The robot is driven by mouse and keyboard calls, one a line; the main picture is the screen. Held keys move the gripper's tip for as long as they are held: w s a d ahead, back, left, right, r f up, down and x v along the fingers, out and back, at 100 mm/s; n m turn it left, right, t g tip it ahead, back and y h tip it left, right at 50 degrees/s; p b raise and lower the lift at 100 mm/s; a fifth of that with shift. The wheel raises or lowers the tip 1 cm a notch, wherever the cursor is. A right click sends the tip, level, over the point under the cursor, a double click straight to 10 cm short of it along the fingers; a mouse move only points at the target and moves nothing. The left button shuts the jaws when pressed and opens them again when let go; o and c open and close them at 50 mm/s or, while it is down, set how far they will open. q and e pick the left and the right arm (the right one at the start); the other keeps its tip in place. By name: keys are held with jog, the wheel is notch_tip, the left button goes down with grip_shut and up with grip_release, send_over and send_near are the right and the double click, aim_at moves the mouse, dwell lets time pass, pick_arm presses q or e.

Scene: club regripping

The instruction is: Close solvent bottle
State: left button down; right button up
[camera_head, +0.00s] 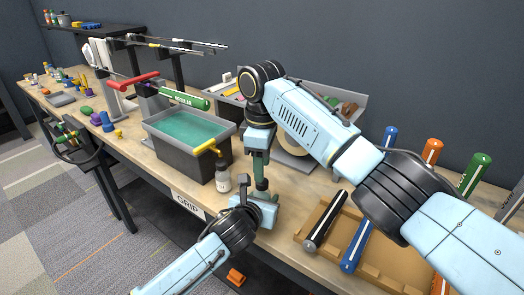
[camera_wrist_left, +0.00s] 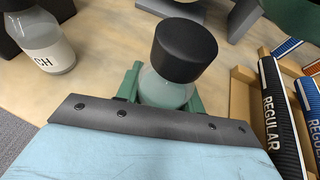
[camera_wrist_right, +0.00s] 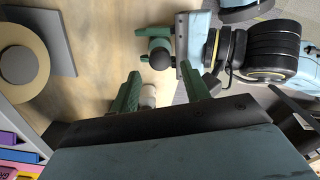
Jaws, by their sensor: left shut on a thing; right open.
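A clear bottle (camera_wrist_left: 165,90) with a black cap (camera_wrist_left: 186,48) on top stands between the green fingers of my left gripper (camera_wrist_left: 160,100), which is shut on it. In the head view this bottle is hidden among the grippers. The black cap also shows in the right wrist view (camera_wrist_right: 160,58). My right gripper (camera_wrist_right: 160,75) is open and empty, pointing down just beyond the left one; it also shows in the head view (camera_head: 261,182). Whether the cap is tight, I cannot tell.
A grey tub (camera_head: 185,155) with a teal inside stands to the left, a yellow-handled thing (camera_head: 208,146) at its rim. A wooden rack (camera_head: 322,258) with several grips lies to the right. A tape roll (camera_wrist_right: 22,65) lies beside my right gripper. The bench's front edge is close.

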jog(key=shift+f, duration=2.2)
jog(key=c, duration=1)
jog(key=m, duration=0.5)
jog(key=o, duration=1.2)
jog(key=shift+c, duration=0.2)
jog(key=shift+r, duration=0.15)
notch_tip(320, 180, up, 12)
